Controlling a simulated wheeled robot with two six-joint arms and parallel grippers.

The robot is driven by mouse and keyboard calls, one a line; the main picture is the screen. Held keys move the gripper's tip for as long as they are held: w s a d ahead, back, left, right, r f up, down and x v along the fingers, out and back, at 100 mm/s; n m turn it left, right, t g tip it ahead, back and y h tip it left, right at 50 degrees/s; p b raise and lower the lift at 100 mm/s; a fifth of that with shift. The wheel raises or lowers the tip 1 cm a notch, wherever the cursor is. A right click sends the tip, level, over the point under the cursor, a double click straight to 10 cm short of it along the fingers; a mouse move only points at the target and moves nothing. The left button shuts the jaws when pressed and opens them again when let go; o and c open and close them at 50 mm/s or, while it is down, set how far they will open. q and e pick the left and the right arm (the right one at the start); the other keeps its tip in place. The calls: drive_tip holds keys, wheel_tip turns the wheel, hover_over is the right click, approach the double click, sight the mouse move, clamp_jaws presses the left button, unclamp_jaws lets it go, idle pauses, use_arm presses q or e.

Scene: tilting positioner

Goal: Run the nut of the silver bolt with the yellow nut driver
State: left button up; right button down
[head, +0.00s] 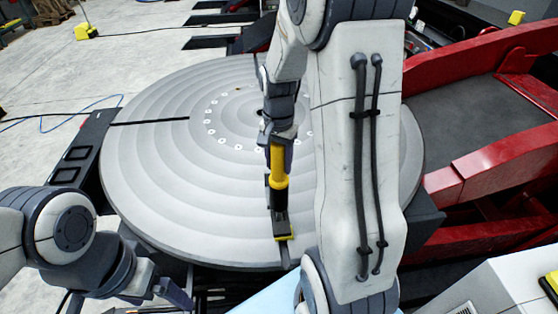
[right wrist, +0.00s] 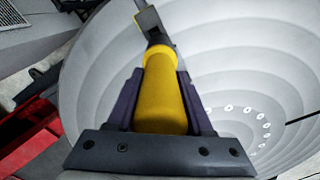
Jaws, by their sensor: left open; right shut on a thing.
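In the right wrist view, the driver's yellow handle (right wrist: 159,95) lies between the two dark fingers. Its far end meets a dark block with a yellow edge (head: 281,226), which stands on the plate near its front rim. I cannot make out the silver bolt or its nut; the driver and block may hide them. My left gripper (head: 172,292) is open and empty at the lower left, beyond the plate's edge.
The round grey plate has concentric rings and a ring of small holes. A red frame (head: 500,165) stands close on the right. A dark slotted bar (head: 80,150) is at the plate's left. The plate's left half is clear. My right arm covers part of its right half.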

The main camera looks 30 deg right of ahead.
drive_tip(key=shift+f+b, duration=0.45)
drive_tip(key=shift+f, duration=0.7)
idle(1.8)
drive_tip(key=shift+s+f, duration=0.15)
drive_tip(key=shift+f, duration=0.15)
idle(1.2)
drive_tip(key=shift+r, duration=0.15)
